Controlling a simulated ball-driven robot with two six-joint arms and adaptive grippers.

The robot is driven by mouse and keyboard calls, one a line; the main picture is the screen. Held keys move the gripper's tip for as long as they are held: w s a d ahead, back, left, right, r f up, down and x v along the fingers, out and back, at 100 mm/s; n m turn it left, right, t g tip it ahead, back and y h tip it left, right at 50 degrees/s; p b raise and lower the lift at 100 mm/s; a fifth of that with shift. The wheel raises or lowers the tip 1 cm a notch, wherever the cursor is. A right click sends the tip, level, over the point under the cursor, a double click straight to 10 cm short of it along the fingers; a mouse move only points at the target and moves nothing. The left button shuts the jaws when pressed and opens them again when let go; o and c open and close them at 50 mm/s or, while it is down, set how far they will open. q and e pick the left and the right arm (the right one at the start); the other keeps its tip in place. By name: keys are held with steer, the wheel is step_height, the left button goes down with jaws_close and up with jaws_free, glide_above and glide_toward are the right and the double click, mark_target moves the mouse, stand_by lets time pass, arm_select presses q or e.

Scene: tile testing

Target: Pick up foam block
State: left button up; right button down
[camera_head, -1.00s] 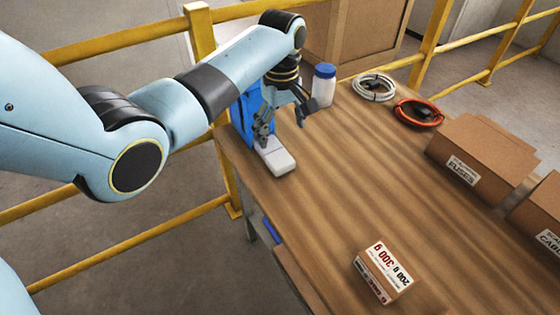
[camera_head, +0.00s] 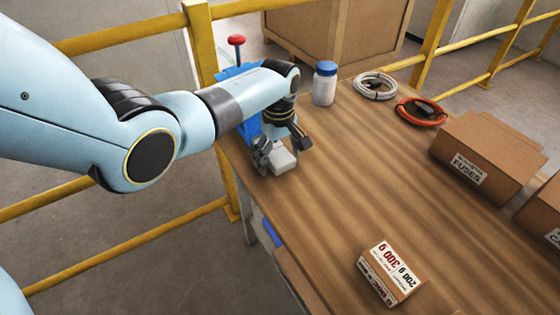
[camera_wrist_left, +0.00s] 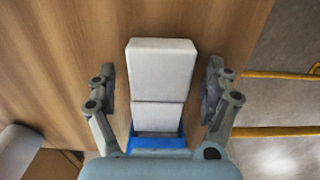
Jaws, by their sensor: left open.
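The foam block is a white, rounded block (camera_head: 281,160) near the left edge of the wooden table. In the left wrist view two white blocks (camera_wrist_left: 161,70) show end to end, the larger one farther out. My left gripper (camera_head: 280,150) is over the block, fingers pointing down. In the left wrist view its open fingers (camera_wrist_left: 160,95) stand on either side of the white pieces, with gaps on both sides. In the head view my gripper hides part of the block. My right gripper is not in view.
A blue-capped bottle (camera_head: 325,84), a white cable coil (camera_head: 375,86) and an orange cable coil (camera_head: 421,112) stand at the back. A fuses carton (camera_head: 486,153) is at the right, a small labelled box (camera_head: 391,272) at the front. The table middle is clear.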

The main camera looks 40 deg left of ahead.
arm_select(q)
steer(key=shift+c, duration=0.3)
steer(key=c, duration=0.8)
